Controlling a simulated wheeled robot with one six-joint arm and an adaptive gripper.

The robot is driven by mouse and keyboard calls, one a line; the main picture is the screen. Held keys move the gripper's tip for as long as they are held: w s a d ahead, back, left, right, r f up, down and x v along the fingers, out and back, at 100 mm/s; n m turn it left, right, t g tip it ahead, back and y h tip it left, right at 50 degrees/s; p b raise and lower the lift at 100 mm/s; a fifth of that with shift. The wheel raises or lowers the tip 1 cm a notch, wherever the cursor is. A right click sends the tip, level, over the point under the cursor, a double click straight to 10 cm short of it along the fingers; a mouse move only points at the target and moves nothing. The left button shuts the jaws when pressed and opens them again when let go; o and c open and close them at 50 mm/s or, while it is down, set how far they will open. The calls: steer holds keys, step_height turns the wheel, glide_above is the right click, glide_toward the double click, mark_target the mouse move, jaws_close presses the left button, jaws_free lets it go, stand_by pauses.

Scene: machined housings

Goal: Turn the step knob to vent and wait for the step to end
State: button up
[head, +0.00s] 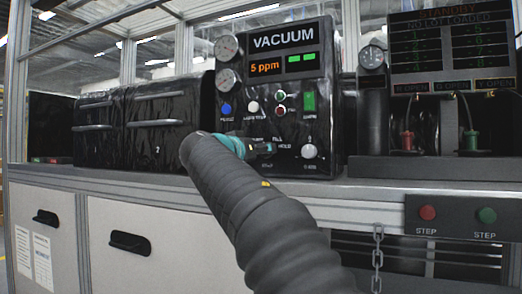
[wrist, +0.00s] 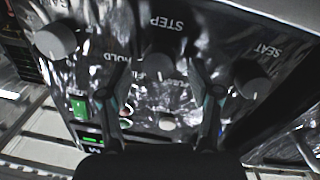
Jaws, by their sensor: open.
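The step knob (wrist: 160,65) is a round grey knob under the inverted STEP label in the wrist view. My gripper (wrist: 158,72) is open, with one finger on each side of this knob. I cannot tell whether the fingers touch it. The knob's pointer is not clear, and I cannot read its setting. In the head view my gripper (head: 264,148) is at the lower part of the black VACUUM panel (head: 291,60); my arm hides the step knob there. HOLD and part of FILL are legible near it. The panel display (head: 264,67) reads 5 ppm beside green lights.
Other knobs flank it in the wrist view: one at left (wrist: 57,40), one marked SEAT (wrist: 250,78). Two gauges (head: 228,48) are on the panel's left. A right-hand display (head: 450,45) reads STANDBY. A box with red and green STEP buttons (head: 457,214) hangs at the front.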

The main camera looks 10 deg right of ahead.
steer(key=shift+x, duration=0.9)
steer(key=c, duration=1.1)
steer(key=shift+a, duration=0.15)
steer(key=shift+c, duration=0.2)
